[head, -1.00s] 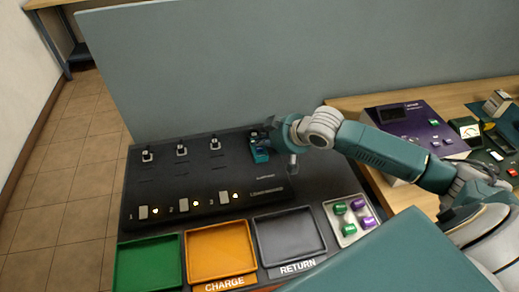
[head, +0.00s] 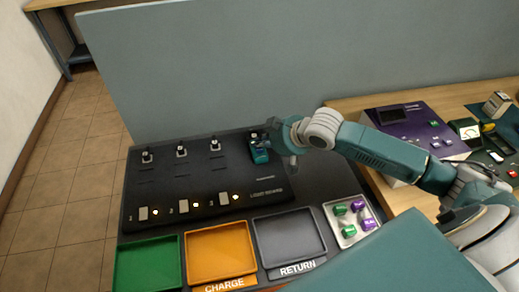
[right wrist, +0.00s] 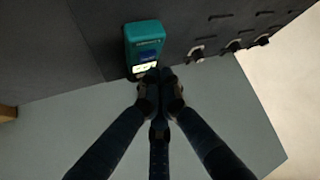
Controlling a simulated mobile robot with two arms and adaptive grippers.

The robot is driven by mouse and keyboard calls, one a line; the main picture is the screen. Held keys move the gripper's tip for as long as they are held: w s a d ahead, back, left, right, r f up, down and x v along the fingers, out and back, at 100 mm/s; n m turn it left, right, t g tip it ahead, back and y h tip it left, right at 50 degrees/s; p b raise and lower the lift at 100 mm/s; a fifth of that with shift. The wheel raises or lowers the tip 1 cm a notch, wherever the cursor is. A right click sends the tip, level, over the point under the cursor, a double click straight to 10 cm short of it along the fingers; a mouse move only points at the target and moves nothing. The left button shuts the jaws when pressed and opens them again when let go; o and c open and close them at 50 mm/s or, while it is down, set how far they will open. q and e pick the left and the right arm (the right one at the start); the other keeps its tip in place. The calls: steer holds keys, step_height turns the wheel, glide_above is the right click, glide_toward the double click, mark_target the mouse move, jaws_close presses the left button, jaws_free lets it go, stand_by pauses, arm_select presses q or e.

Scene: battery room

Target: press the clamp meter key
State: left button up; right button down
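The clamp meter (head: 260,155) is a small teal device at the far right end of the black light board. In the right wrist view the clamp meter (right wrist: 144,40) shows a teal body, a dark blue patch and a lit, pale strip at its near end. My right gripper (head: 271,140) is at the meter's far end in the head view. In the right wrist view the fingertips of this gripper (right wrist: 160,76) are together, empty, beside the lit strip. I cannot tell whether they touch it. The key itself is not clear. My left gripper is out of view.
The light board (head: 160,188) carries several posts and switches with lit lamps. In front are a green tray (head: 148,262), an orange charge tray (head: 220,252), a grey return tray (head: 290,238) and a cell tray (head: 338,232). A purple device (head: 412,128) stands right. A grey panel (head: 300,50) rises behind.

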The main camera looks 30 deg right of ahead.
steer(key=shift+f, duration=0.1)
steer(key=shift+f, duration=0.3)
steer(key=shift+f, duration=0.4)
stand_by(0.9)
steer(key=shift+r+p, duration=0.8)
steer(key=shift+p, duration=0.4)
step_height(320, 180, up, 5)
steer(key=p, duration=0.5)
steer(key=shift+p, duration=0.35)
